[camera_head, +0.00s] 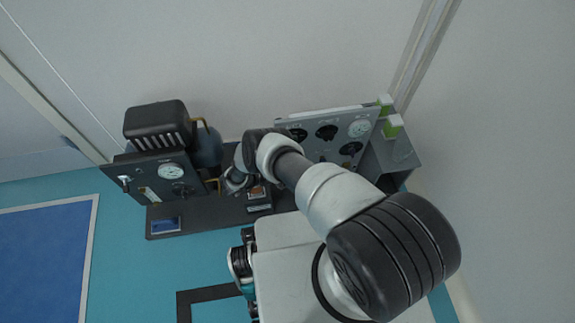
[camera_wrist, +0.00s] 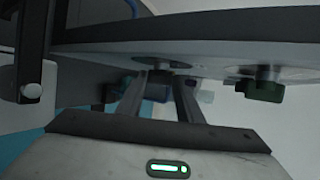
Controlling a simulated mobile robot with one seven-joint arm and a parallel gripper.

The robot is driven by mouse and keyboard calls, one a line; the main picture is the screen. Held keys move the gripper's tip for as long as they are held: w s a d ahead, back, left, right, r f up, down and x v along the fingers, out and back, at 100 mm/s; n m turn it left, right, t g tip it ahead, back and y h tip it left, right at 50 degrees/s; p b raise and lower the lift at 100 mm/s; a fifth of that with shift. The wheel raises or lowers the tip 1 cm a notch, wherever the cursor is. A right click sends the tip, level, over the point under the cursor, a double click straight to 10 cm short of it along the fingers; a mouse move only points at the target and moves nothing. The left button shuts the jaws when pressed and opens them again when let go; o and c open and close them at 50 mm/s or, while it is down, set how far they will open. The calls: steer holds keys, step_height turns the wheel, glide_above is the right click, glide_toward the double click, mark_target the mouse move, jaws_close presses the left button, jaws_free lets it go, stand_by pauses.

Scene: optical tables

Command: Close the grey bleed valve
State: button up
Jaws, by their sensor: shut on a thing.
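In the wrist view my gripper (camera_wrist: 162,80) reaches up to the underside of a light grey panel (camera_wrist: 215,54). Its two fingers are shut on a dark knob (camera_wrist: 163,66) on that panel, partly hidden by the fingers. I cannot tell the knob's true colour or how far it is turned, so I cannot be sure it is the grey bleed valve. A dark green knob (camera_wrist: 264,90) sits on the same panel to the right, apart from the fingers.
In the head view a dark panel (camera_head: 148,168) with a gauge (camera_head: 171,171) stands left and a grey panel (camera_head: 339,117) with gauges and knobs stands right. A small box (camera_head: 259,198) lies on the dark bench between. A pale round part (camera_wrist: 31,93) shows left in the wrist view.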

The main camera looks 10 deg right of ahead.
steer(key=o, duration=1.1)
steer(key=p+v, duration=0.3)
steer(key=v, duration=1.4)
steer(key=shift+a+r, duration=0.1)
steer(key=shift+c, duration=0.4)
